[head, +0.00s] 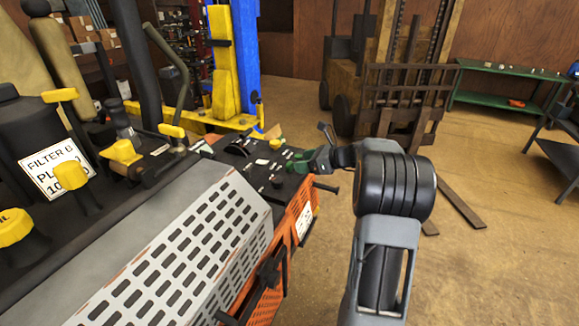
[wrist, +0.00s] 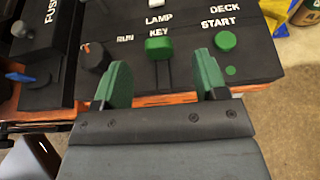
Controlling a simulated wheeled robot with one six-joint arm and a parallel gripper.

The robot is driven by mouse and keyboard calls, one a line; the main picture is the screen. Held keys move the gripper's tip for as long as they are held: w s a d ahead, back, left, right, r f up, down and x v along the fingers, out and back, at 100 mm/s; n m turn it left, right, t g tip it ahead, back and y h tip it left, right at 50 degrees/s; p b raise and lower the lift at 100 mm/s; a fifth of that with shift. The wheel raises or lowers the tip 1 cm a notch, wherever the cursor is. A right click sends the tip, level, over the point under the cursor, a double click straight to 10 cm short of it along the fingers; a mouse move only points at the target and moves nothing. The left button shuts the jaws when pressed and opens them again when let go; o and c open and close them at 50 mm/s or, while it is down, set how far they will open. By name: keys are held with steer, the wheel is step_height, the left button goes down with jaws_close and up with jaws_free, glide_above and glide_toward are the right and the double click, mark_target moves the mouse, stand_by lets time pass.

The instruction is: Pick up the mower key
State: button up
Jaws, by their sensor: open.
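The mower key, a small green-topped piece (wrist: 159,46), sits on the black control panel (wrist: 275,62) just below the label KEY in the wrist view. My gripper (wrist: 162,78) is open, with its two green fingers apart and pointing at the panel. The key shows between the fingers, a little beyond the tips; I see no contact. A dark strip or slot runs from the key toward the gripper. In the head view my gripper (head: 303,162) is over the panel's right edge, and the key cannot be made out there.
A round green DECK START button (wrist: 225,41) is right of the key. A black knob with an orange mark (wrist: 95,56) is left, near RUN. A blue lever (wrist: 20,77) is farther left. In the head view, a forklift (head: 400,90) stands behind; floor on the right is mostly clear.

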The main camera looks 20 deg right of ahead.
mark_target(291, 163)
steer(key=shift+p+x, duration=0.95)
steer(key=shift+x, duration=2.1)
steer(key=shift+s, duration=0.2)
steer(key=c, duration=1)
